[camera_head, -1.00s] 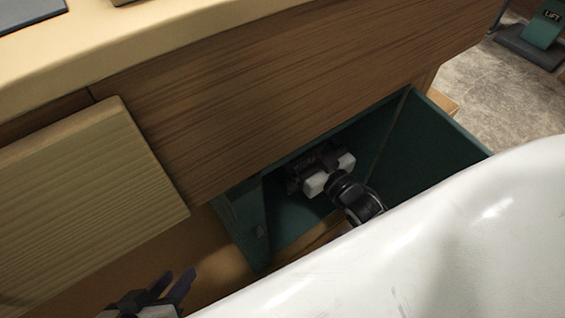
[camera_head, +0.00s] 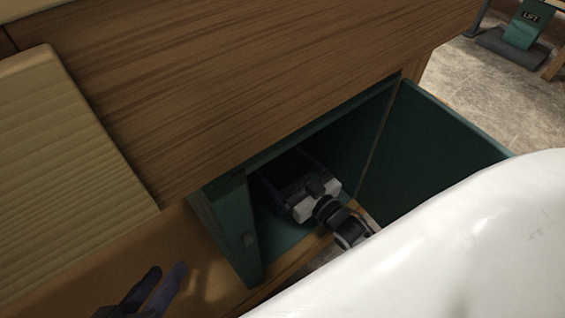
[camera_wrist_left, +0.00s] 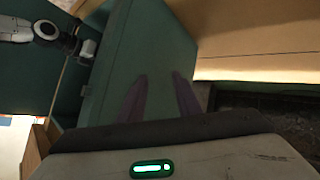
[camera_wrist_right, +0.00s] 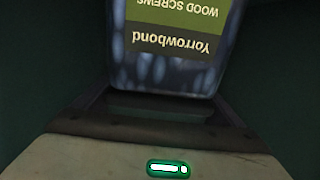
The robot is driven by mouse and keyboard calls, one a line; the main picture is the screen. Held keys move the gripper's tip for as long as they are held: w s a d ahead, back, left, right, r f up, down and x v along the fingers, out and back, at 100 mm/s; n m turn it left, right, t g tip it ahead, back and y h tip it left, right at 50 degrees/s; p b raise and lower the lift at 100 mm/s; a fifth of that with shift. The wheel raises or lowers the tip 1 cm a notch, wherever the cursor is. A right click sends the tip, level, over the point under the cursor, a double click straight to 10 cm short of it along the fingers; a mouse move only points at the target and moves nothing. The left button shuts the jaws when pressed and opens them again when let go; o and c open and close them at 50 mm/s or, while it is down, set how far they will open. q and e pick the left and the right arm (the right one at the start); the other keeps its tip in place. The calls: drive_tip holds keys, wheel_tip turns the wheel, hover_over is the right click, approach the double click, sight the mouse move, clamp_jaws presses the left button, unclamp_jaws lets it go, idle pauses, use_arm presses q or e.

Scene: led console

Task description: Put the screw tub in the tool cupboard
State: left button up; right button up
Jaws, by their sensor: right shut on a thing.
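The tool cupboard is a dark green box (camera_head: 232,225) under the wooden bench, with its green door (camera_head: 440,150) swung open to the right. My right gripper (camera_head: 285,172) reaches inside the cupboard through the open front. In the right wrist view it is shut on the screw tub (camera_wrist_right: 165,70), a dark patterned tub with a green "Wood Screws" label that appears upside down. The tub is hard to make out in the head view's shadow. My left gripper (camera_head: 150,292) is open and empty outside, left of the cupboard; its parted fingers also show in the left wrist view (camera_wrist_left: 160,95).
The wooden bench front (camera_head: 220,90) hangs over the cupboard's top. A pale wooden panel (camera_head: 70,150) is at the left. My white arm covers the lower right. A green "LIFT" post (camera_head: 525,28) stands far off on the open floor.

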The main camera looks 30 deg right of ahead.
sight(297, 179)
drive_tip(key=o, duration=1.8)
drive_tip(key=shift+o, duration=0.2)
drive_tip(key=shift+s, duration=0.15)
drive_tip(key=s+p, duration=0.1)
drive_tip(key=s, duration=0.2)
drive_tip(key=s+d+p, duration=0.1)
drive_tip(key=s, duration=0.3)
drive_tip(key=s+p, duration=0.1)
drive_tip(key=s, duration=0.2)
drive_tip(key=shift+s+d+r, duration=0.1)
drive_tip(key=shift+s+d, duration=0.1)
drive_tip(key=shift+d, duration=0.05)
use_arm(q)
drive_tip(key=shift+s+a+f+g+y, duration=0.15)
drive_tip(key=shift+a+f+g+y, duration=0.25)
drive_tip(key=shift+f, duration=0.35)
drive_tip(key=shift+s+a+f+g+y, duration=0.2)
drive_tip(key=shift+a+f, duration=0.3)
drive_tip(key=shift+f, duration=0.25)
use_arm(e)
drive_tip(key=shift+s+d, duration=0.1)
drive_tip(key=shift+s, duration=0.5)
